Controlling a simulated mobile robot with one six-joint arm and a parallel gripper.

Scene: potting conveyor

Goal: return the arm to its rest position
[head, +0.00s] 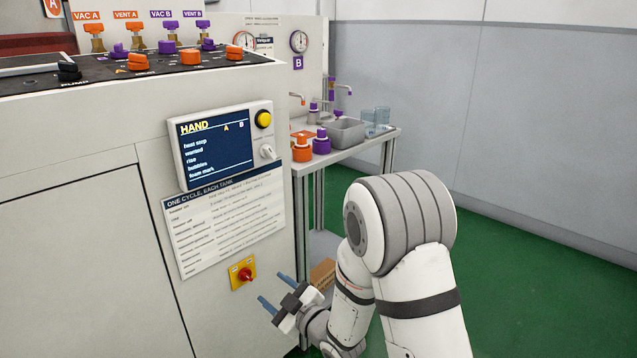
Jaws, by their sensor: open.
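My gripper (275,291) is in the lower middle of the head view, at the end of my bent white and grey arm (400,240). Its two blue-grey fingers are apart, with nothing between them. They point up and left toward the machine cabinet's side, just below and right of a red rotary switch on a yellow plate (243,273). I cannot tell the exact gap between the fingers and the cabinet. The arm's elbow stands high at right of centre, and the forearm drops down to the gripper.
The cabinet (90,240) fills the left, with a HAND screen (215,146), a yellow button (264,119) and a printed card (225,220). Behind is a bench (384,141) with bottles and a grey basin (347,133). A cardboard box (322,273) sits low behind the gripper. Green floor (530,290) is clear at right.

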